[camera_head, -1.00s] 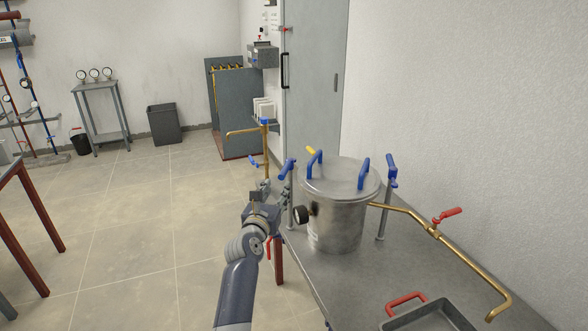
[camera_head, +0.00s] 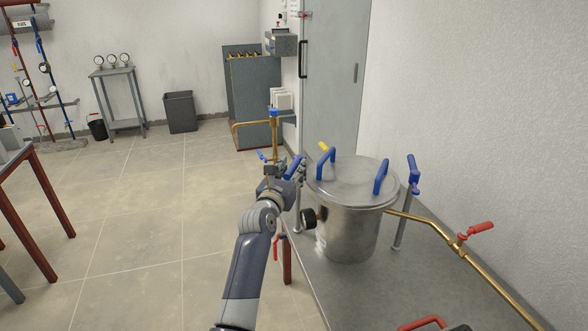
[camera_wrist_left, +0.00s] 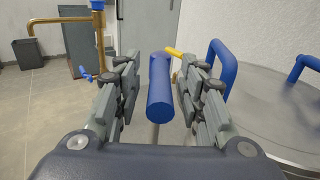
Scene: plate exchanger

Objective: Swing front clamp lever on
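A steel pot (camera_head: 349,232) with a round lid (camera_head: 357,178) stands on the metal bench. A blue clamp lever (camera_head: 293,167) sits on a post at the lid's left side; a second blue clamp lever (camera_head: 413,168) stands at the right. I cannot tell which one is called front. My left gripper (camera_head: 285,172) is at the left lever. In the left wrist view the left gripper (camera_wrist_left: 161,72) is open, with one finger on each side of the blue lever (camera_wrist_left: 160,92). Gaps show between lever and fingers. My right gripper is not in view.
Two blue lid handles (camera_head: 381,177) and a yellow-tipped part (camera_head: 323,147) are close to the gripper. A black gauge (camera_head: 308,218) sticks out from the pot. A brass pipe with a red valve handle (camera_head: 476,230) runs right. A brass pipe (camera_head: 275,133) rises behind the gripper.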

